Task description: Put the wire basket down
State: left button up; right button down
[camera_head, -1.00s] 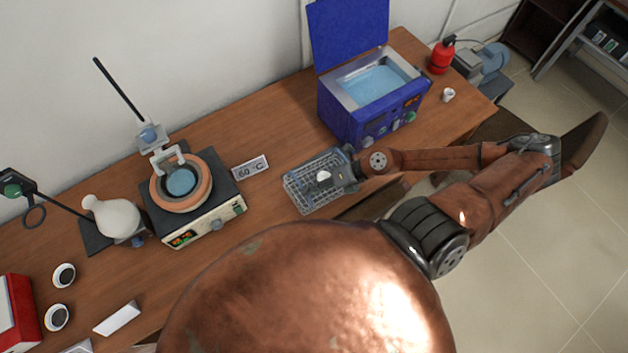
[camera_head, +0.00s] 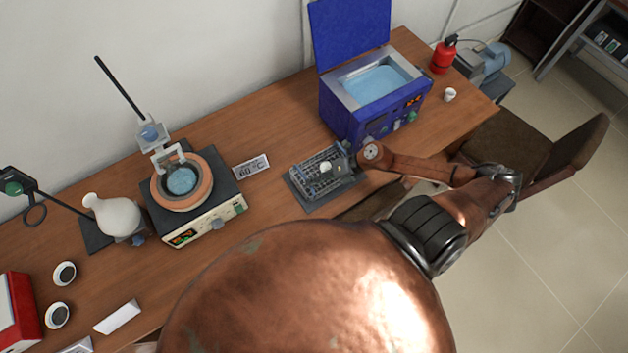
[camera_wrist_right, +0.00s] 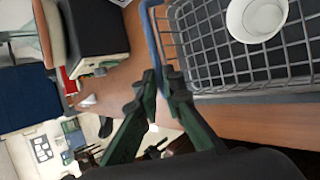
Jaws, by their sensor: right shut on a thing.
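The wire basket (camera_head: 313,165) is at the front of the bench, over a dark mat (camera_head: 304,204). A small white cup (camera_head: 326,167) sits inside it. My right gripper (camera_head: 351,163) is at the basket's right end. In the right wrist view, the fingers (camera_wrist_right: 162,82) are shut on the blue handle (camera_wrist_right: 150,38) of the basket, and the cup (camera_wrist_right: 257,17) stands upright in the wire mesh. I cannot tell whether the basket's underside touches the mat. My left gripper is not in view.
A blue water bath (camera_head: 352,118) with its lid up stands behind the basket. A hotplate (camera_head: 212,224) with a bowl and a 60 °C sign (camera_head: 251,167) are to the left. A small white cup (camera_head: 450,95) and a red bottle (camera_head: 442,58) are at the right.

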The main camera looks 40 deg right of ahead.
jog(key=c, duration=2.1)
grip_release()
jog(key=v, duration=1.2)
jog(key=shift+d+b, duration=0.1)
jog(key=shift+b, duration=0.25)
